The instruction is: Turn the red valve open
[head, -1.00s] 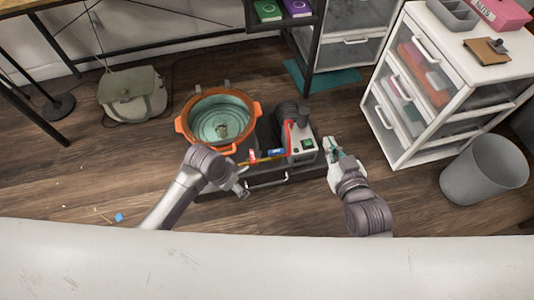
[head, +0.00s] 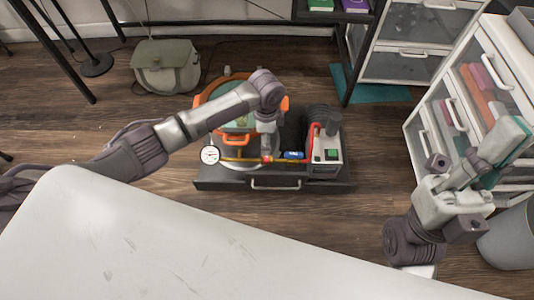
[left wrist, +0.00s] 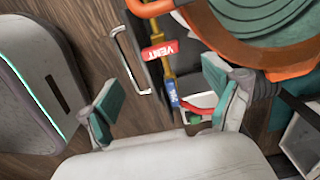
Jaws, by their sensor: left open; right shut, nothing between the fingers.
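The red valve (head: 266,159) sits on the brass pipe in front of the orange-rimmed pot in the head view. In the left wrist view its red handle (left wrist: 159,50) reads VENT and lies beyond the fingertips, apart from them. A blue handle (left wrist: 172,94) on the same pipe lies nearer, between the fingers in the picture. My left gripper (left wrist: 163,98) is open and empty. In the head view it points down over the pipe, its fingers mostly hidden. My right gripper (head: 500,148) is shut and empty, at the right by the white drawers, away from the valve.
The orange-rimmed pot (head: 199,101), a round gauge (head: 210,154) and a grey pump unit (head: 327,150) with a green switch stand on a dark base (head: 225,184). White drawers (head: 415,135) and a grey bin (head: 510,240) are at the right.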

